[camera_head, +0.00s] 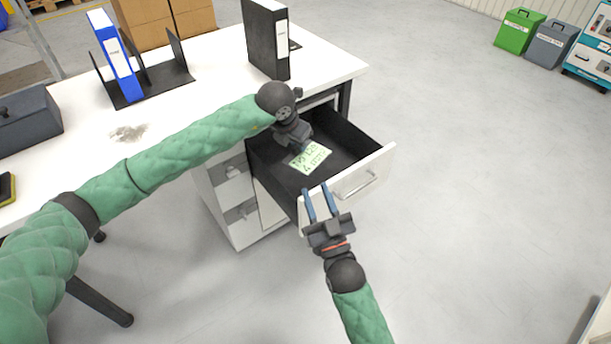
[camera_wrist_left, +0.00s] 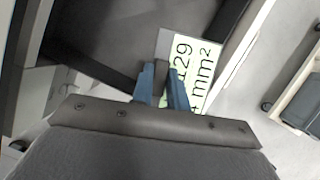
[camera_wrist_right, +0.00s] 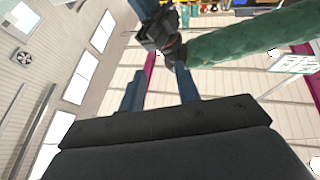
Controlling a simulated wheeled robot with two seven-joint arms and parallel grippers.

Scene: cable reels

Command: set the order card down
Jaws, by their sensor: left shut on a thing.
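The order card (camera_head: 317,158) is a pale green-white card with dark print, seen over the inside of the open drawer (camera_head: 362,146). My left gripper (camera_head: 297,146) reaches over the desk corner into the drawer area and is shut on the card's edge. In the left wrist view, the card (camera_wrist_left: 196,62) extends beyond the blue fingers (camera_wrist_left: 163,88), its print partly hidden by them. I cannot tell whether the card touches the drawer floor.
The white desk (camera_head: 215,75) carries a black binder (camera_head: 267,40), a blue binder (camera_head: 116,56) in a black rack and a dark grey box (camera_head: 30,120). The floor to the right is clear; bins (camera_head: 519,30) stand far back.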

